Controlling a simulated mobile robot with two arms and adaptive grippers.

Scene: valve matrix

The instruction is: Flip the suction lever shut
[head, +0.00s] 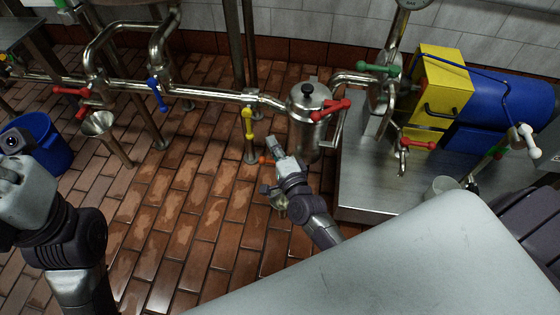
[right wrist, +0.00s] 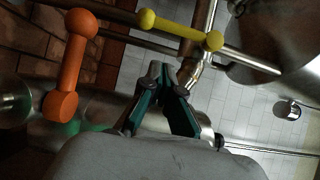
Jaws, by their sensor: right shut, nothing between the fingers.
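Several coloured levers sit on the steel pipework; no label shows which one is the suction lever. Nearest my right gripper (head: 277,150) is an orange lever (head: 267,160), with a yellow lever (head: 248,125) just above it on the pipe. In the right wrist view the orange lever (right wrist: 72,65) stands left of the fingers, and the yellow lever (right wrist: 180,27) lies across the pipe beyond the fingertips. My right gripper (right wrist: 165,80) is shut and empty, apart from both levers in that view. My left arm shows at the left edge of the head view, but its fingers do not show.
A steel canister with a red lever (head: 331,110) stands just right of the right gripper. A blue lever (head: 157,93) and another red lever (head: 72,91) are further left. A yellow and blue pump unit (head: 440,80) sits on a steel platform at right. The tiled floor in front is clear.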

